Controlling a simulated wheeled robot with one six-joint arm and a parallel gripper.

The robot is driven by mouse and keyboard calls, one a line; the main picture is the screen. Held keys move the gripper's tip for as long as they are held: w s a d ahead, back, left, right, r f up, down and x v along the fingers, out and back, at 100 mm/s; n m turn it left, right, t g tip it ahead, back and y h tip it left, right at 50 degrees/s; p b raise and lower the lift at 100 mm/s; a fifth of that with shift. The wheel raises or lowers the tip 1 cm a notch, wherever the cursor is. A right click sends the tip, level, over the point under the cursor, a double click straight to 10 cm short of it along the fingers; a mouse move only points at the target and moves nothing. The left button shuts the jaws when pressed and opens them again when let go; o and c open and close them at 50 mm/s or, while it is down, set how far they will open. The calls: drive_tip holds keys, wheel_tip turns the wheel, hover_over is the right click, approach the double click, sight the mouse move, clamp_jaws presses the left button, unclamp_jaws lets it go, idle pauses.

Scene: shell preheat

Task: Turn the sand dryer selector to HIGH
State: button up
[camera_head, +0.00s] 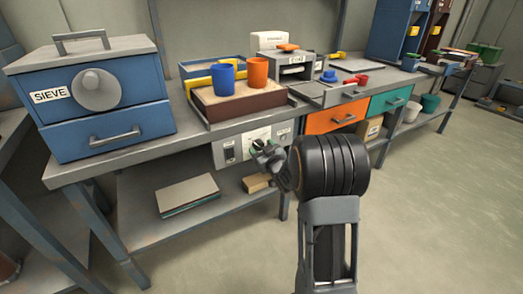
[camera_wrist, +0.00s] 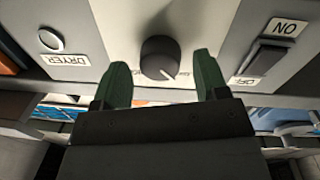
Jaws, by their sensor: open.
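The sand dryer's selector is a round black knob (camera_wrist: 160,58) with a white pointer line, on a pale grey panel (camera_head: 228,151) under the bench edge. In the wrist view the pointer aims down and slightly right; its scale marks are too blurred to read. My gripper (camera_wrist: 160,82) is open, with one green finger on each side of the knob and visible gaps between fingers and knob. In the head view my gripper (camera_head: 267,155) is in front of the panel and hides the knob.
An ON/OFF rocker switch (camera_wrist: 268,56) and a round DRYER button or lamp (camera_wrist: 50,40) flank the knob. Above are the bench with a tray (camera_head: 240,106) bearing blue and orange cups, and a blue SIEVE box (camera_head: 105,110). An orange drawer (camera_head: 335,116) is to the right.

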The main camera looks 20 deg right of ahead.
drive_tip(key=c, duration=0.9)
drive_tip(key=shift+m, duration=0.3)
drive_tip(key=m+p, duration=0.2)
drive_tip(key=m, duration=0.1)
drive_tip(key=shift+r+m, duration=0.15)
drive_tip(key=shift+m, duration=0.25)
drive_tip(key=m+p, duration=0.2)
drive_tip(key=m, duration=0.2)
drive_tip(key=shift+g+p, duration=0.3)
drive_tip(key=shift+p, duration=0.05)
drive_tip(key=m+p, duration=0.2)
drive_tip(key=m, duration=0.2)
drive_tip(key=shift+d+m+p, duration=0.1)
drive_tip(key=shift+m+p, duration=0.2)
drive_tip(key=shift+p, duration=0.1)
drive_tip(key=shift+m+y+p, duration=0.5)
drive_tip(key=shift+m+p, duration=0.75)
drive_tip(key=shift+m, duration=0.75)
